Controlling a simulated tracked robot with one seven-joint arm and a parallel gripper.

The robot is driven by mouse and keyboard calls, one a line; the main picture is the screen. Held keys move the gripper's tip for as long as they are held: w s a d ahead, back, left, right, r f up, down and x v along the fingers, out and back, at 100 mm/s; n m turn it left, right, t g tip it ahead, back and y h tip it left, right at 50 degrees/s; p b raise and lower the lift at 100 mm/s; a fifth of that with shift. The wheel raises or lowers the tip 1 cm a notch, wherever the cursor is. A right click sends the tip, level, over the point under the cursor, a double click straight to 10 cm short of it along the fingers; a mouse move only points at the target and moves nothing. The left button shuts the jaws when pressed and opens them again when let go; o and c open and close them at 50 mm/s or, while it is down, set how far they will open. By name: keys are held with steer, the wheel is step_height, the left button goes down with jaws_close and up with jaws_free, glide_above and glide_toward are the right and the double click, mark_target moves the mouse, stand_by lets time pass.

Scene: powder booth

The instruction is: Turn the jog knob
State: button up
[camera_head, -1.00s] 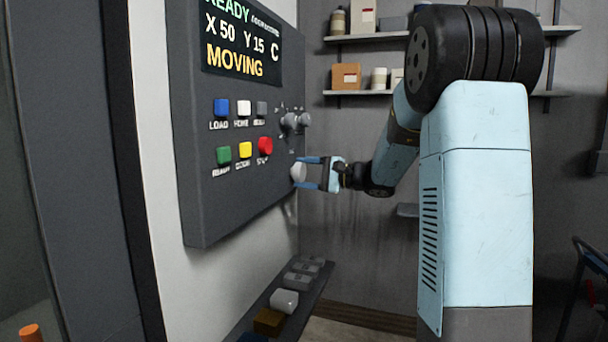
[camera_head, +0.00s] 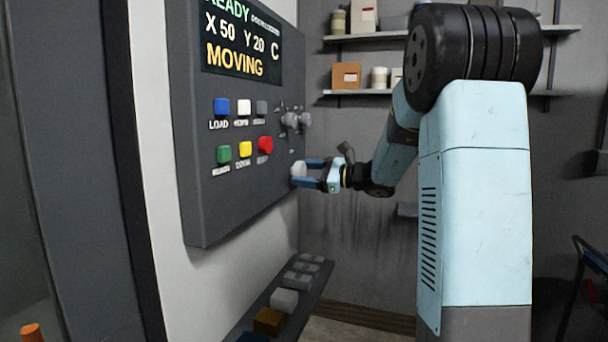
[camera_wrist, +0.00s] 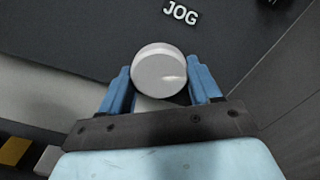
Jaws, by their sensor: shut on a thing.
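The jog knob (camera_head: 298,169) is a pale round knob low on the right of the dark control panel (camera_head: 215,205). In the wrist view the knob (camera_wrist: 159,70) shows face-on below the white JOG label (camera_wrist: 181,12). My gripper (camera_head: 308,173) is shut on the knob, with one blue finger on each side of it. The display (camera_head: 240,40) on the panel reads X 50, Y 20 and MOVING.
Above the knob are a red button (camera_head: 265,145), several other coloured buttons and two grey selector knobs (camera_head: 290,121). A ledge (camera_head: 303,279) with blocks juts out below the panel. Shelves (camera_head: 365,92) hang on the back wall.

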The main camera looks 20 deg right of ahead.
steer(key=shift+d+f+m, duration=0.15)
steer(key=shift+m, duration=0.15)
steer(key=o, duration=0.8)
steer(key=shift+w, duration=0.1)
steer(key=shift+c, duration=0.2)
steer(key=o, duration=0.3)
steer(key=v, duration=1.3)
steer(key=shift+s+d, duration=0.25)
steer(key=shift+d, duration=0.05)
